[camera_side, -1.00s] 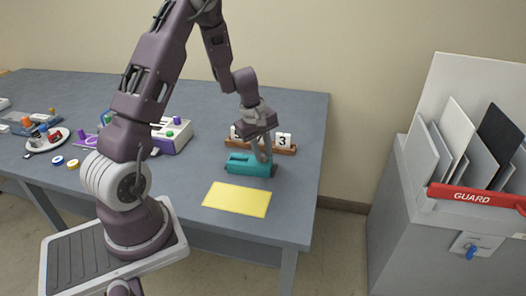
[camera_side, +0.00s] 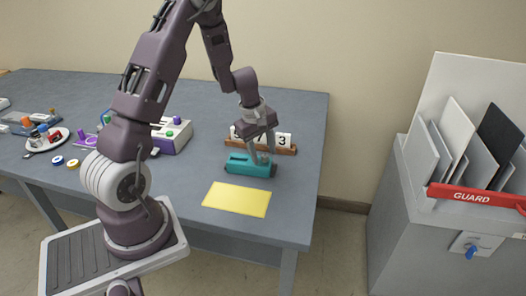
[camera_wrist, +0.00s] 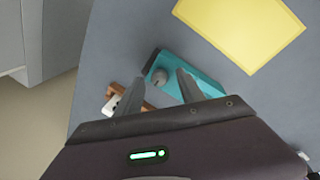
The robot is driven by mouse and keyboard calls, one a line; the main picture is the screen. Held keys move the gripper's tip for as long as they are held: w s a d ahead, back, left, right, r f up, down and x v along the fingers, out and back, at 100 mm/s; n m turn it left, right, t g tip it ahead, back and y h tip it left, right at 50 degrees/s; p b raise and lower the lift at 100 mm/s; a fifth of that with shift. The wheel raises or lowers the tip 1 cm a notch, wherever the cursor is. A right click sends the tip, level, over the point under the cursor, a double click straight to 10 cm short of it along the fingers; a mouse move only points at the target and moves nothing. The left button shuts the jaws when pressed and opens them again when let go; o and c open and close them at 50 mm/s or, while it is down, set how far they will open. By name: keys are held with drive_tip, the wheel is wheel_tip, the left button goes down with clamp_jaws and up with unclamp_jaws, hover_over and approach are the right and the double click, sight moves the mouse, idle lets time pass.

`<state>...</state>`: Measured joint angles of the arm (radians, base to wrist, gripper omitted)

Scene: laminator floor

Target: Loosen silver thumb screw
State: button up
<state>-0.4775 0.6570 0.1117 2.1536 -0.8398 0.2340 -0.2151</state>
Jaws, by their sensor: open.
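A teal block-shaped fixture (camera_side: 241,165) lies on the grey table; it also shows in the wrist view (camera_wrist: 203,72). A round grey knob, which looks like the silver thumb screw (camera_wrist: 159,77), is at the fixture's left end in the wrist view. My gripper (camera_side: 262,161) is over the fixture with its fingers spread. In the wrist view the fingertips of my gripper (camera_wrist: 159,76) stand on either side of the knob. I cannot tell whether they touch it. In the side view the knob cannot be made out among the fingers.
A yellow sheet (camera_side: 237,199) lies in front of the fixture. A wooden rack with number tiles (camera_side: 284,142) stands close behind it. A white and purple box (camera_side: 174,137) is to the left. A grey cabinet with a red GUARD bar (camera_side: 470,197) stands right, beyond the table's edge.

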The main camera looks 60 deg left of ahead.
drive_tip(key=v, duration=0.7)
drive_tip(key=s+d+r+m+t+h, duration=0.1)
drive_tip(key=s+d+r+m, duration=0.25)
drive_tip(key=d+r, duration=0.3)
drive_tip(key=s+d+r+m+t, duration=0.1)
drive_tip(key=s+d+r+m, duration=0.1)
drive_tip(key=d+r+m, duration=0.5)
drive_tip(key=s+d+r+m, duration=0.1)
drive_tip(key=s+d+m, duration=0.3)
drive_tip(key=s, duration=0.4)
drive_tip(key=s+d+r+m+t+y, duration=0.1)
drive_tip(key=s+d+r+m, duration=0.1)
drive_tip(key=s, duration=0.5)
drive_tip(key=shift+s+d+m, duration=0.35)
drive_tip(key=shift+d+m, duration=0.5)
drive_tip(key=shift+d, duration=0.1)
